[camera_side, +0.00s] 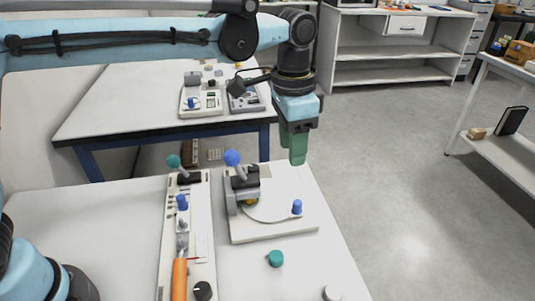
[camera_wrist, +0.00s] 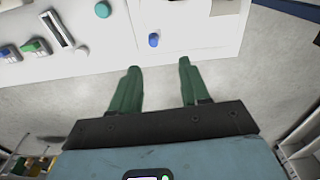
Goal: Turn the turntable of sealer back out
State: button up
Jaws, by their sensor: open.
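The sealer (camera_side: 240,232) is on the near white table, with a pale base and a grey head. A lever with a blue ball (camera_side: 232,158) rises from the head. Its round turntable (camera_side: 272,214) is a pale disc with an upright blue peg (camera_side: 297,207) at its right side. My gripper (camera_side: 298,158) hangs above and behind the sealer, near the table's far right corner, apart from the peg. In the wrist view my gripper (camera_wrist: 157,65) is open and empty. A blue peg (camera_wrist: 153,40) shows beyond the fingertips; I cannot tell if it is the turntable's.
A long device (camera_side: 199,229) with an orange handle (camera_side: 180,280) stands left of the sealer. A teal knob (camera_side: 275,258) and a white knob (camera_side: 332,293) lie in front. Another table (camera_side: 120,108) with small devices is behind. The floor to the right is open.

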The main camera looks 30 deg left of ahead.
aim_at(298, 202)
jog(key=shift+m+g, duration=0.3)
jog(key=f, duration=0.4)
jog(key=d+f, duration=0.1)
jog(key=f, duration=0.3)
jog(key=d+f, duration=0.1)
jog(key=f, duration=0.4)
jog(key=shift+w, duration=0.15)
grip_shut()
